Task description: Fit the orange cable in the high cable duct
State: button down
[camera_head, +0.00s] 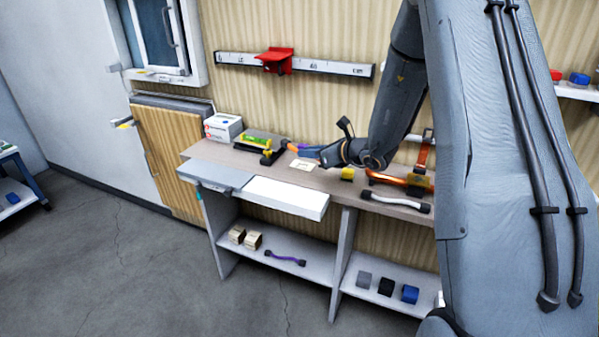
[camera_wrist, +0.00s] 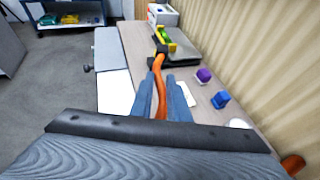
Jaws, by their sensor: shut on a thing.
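My gripper (camera_wrist: 166,90) is shut on the orange cable (camera_wrist: 160,78), which runs between its two blue fingers. The cable extends forward over the bench to a black end (camera_wrist: 160,50) near the green and yellow thing. In the head view my gripper (camera_head: 300,149) is low over the bench's back part, with a little of the orange cable (camera_head: 289,145) showing at its tip. I cannot tell whether the cable touches the bench. A long white rail (camera_head: 335,68) with a red piece is high on the wall; I cannot tell whether it is the high cable duct.
The bench (camera_head: 225,157) holds a white box (camera_head: 223,127), a dark tray with green and yellow parts, a yellow block (camera_head: 347,174), orange pipework (camera_head: 415,180) and a white cable (camera_head: 396,201). A purple cable (camera_head: 285,258) and small blocks lie on lower shelves. Floor in front is clear.

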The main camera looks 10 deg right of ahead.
aim_at(308, 183)
jog(key=shift+w+f, duration=0.1)
jog(key=shift+w, duration=0.3)
jog(key=shift+w+f, duration=0.15)
jog(key=shift+f, duration=0.25)
jog(key=shift+f+p, duration=1.5)
jog(key=shift+f, duration=3)
jog(key=shift+f, duration=0.15)
jog(key=c, duration=1.7)
grip_release()
